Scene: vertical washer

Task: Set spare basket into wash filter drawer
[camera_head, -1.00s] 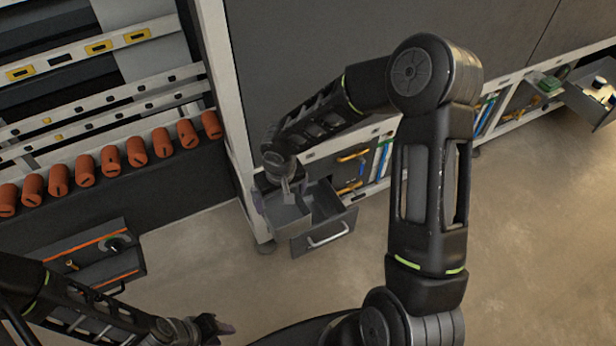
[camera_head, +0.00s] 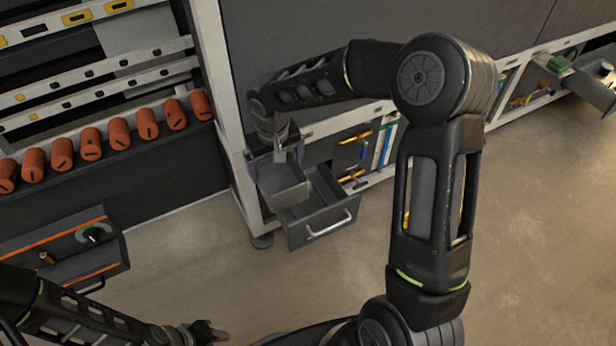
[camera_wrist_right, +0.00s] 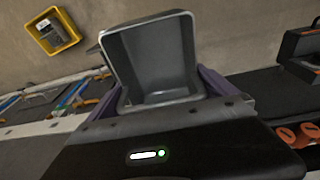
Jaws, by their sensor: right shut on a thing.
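My right gripper (camera_head: 274,158) is shut on a grey open-topped basket (camera_head: 284,188), near the cabinet's left corner post. The basket also fills the top middle of the right wrist view (camera_wrist_right: 150,55), with purple fingers beside it, and its inside looks empty. The grey drawer (camera_head: 322,232) with a silver handle is pulled out of the lower cabinet. In the head view the basket overlaps the drawer's left side; it looks held above or beside it, and the gap is unclear. My left gripper (camera_head: 212,331) is at the bottom edge, too small to read.
The white corner post (camera_head: 236,110) stands close left of my right gripper. Several orange cylinders (camera_head: 120,134) line a rack at left. A yellow bin (camera_wrist_right: 52,30) sits on the floor. Open floor lies in front.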

